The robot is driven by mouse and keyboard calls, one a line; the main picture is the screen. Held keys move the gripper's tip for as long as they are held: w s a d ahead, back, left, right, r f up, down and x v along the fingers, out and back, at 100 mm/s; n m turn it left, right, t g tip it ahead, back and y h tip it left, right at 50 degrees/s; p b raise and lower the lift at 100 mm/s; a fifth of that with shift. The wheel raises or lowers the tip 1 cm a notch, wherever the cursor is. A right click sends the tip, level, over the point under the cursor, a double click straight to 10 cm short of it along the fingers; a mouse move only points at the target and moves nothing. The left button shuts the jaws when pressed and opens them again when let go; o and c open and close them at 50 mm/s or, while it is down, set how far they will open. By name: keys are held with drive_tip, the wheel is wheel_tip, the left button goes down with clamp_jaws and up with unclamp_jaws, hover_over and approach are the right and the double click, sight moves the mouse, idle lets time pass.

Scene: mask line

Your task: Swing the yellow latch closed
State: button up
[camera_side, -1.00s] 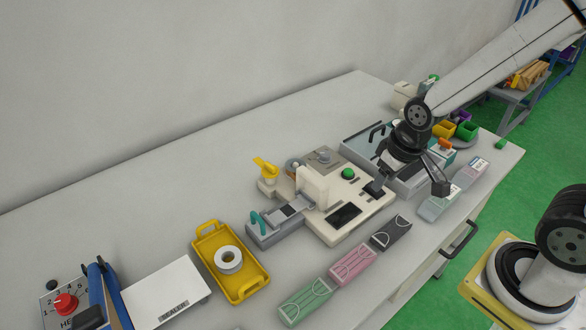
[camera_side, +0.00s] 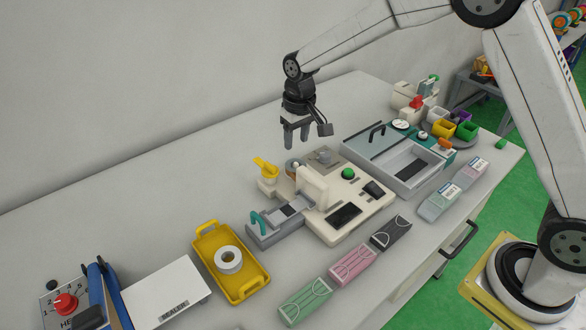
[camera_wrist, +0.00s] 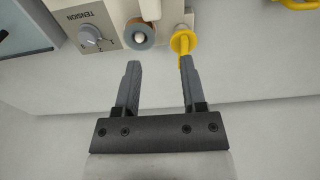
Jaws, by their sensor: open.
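The yellow latch (camera_side: 265,167) sits on a small cream block at the back left of the cream machine (camera_side: 328,220). In the wrist view the latch (camera_wrist: 183,43) shows at the top, just beyond my right finger. My gripper (camera_side: 298,140) hangs pointing down, open and empty, above and behind the machine, up and to the right of the latch in the side view. In the wrist view my gripper (camera_wrist: 158,66) has its two fingers apart with only table between them.
A round tan roller (camera_wrist: 139,34) and a tension knob (camera_wrist: 90,38) are beside the latch. A yellow tray (camera_side: 208,262) with a white tape roll stands at the front left. A grey-teal case (camera_side: 385,150) is to the right. The table behind the machine is clear.

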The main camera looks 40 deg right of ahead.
hover_over(270, 164)
wheel_tip(270, 164, down, 2)
drive_tip(key=shift+f+g, duration=0.1)
drive_tip(key=shift+g, duration=0.3)
drive_tip(key=shift+f, duration=3.8)
clamp_jaws()
